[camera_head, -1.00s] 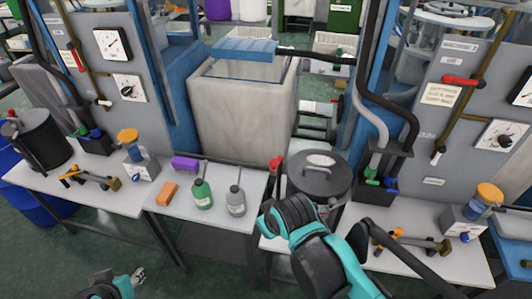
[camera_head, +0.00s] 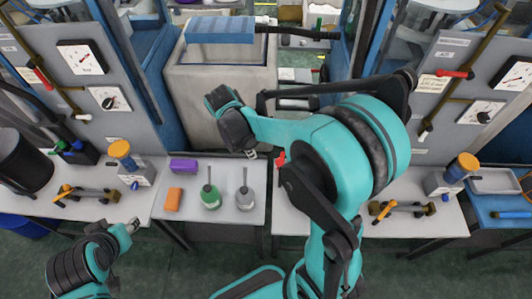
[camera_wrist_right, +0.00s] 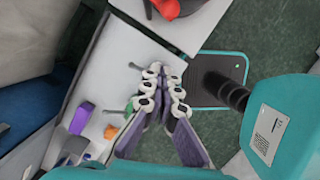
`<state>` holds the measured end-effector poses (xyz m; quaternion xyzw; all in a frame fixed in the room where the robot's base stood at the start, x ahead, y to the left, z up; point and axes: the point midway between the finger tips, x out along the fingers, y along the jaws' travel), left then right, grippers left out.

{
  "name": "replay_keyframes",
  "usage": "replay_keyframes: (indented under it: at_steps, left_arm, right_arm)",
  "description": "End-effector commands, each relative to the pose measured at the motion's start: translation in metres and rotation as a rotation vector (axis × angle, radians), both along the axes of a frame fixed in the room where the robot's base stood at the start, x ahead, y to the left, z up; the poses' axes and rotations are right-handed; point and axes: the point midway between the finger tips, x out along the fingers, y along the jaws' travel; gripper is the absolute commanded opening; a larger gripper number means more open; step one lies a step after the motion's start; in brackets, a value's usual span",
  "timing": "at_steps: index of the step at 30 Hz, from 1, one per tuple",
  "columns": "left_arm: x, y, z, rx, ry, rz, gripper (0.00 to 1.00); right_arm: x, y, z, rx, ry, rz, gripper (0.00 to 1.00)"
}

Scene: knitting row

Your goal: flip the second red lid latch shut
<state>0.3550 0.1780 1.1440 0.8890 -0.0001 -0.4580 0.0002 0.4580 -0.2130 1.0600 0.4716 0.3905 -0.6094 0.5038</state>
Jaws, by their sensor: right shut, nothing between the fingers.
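A red latch (camera_head: 280,158) shows beside my right arm in the head view; the black lidded pot by it is hidden behind that arm. A red part (camera_wrist_right: 166,8) shows at the top edge of the right wrist view, cut off. I cannot tell which latch it is or whether it is shut. My right gripper (camera_head: 250,153) is shut and empty, left of the red latch and above the table; its fingertips (camera_wrist_right: 163,72) meet in the wrist view. My left gripper (camera_head: 131,227) is at the lower left, away from the pot, its fingers too small to read.
A green bottle (camera_head: 210,193), a grey bottle (camera_head: 245,192), a purple block (camera_head: 184,166) and an orange block (camera_head: 173,199) stand on the middle table. A grey bin (camera_head: 190,110) stands behind. Valve fittings (camera_head: 400,209) lie on the right table.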

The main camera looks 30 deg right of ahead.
Motion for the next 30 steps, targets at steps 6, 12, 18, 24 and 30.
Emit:
replay_keyframes:
  at_steps: [6, 12, 18, 24, 30]
  left_arm:
    - [0.0, 0.0, -0.001, 0.0, 0.0, 0.0, 0.4]
    - [0.0, 0.0, -0.002, 0.0, 0.0, 0.0, 0.4]
    - [0.0, 0.0, -0.011, 0.0, 0.0, 0.0, 0.4]
    - [0.0, 0.0, -0.023, 0.0, 0.0, 0.0, 0.4]
    - [0.0, 0.0, -0.027, 0.0, 0.0, 0.0, 0.4]
  right_arm:
    - [0.0, 0.0, -0.001, -0.001, 0.002, 0.003, 0.0]
    - [0.0, -0.001, -0.006, 0.0, 0.001, 0.002, 0.0]
    - [-0.001, -0.008, -0.036, 0.0, 0.001, 0.0, 0.0]
    - [-0.003, -0.019, -0.079, 0.0, 0.001, -0.001, 0.0]
    - [-0.008, -0.039, -0.095, 0.0, 0.001, -0.004, 0.0]
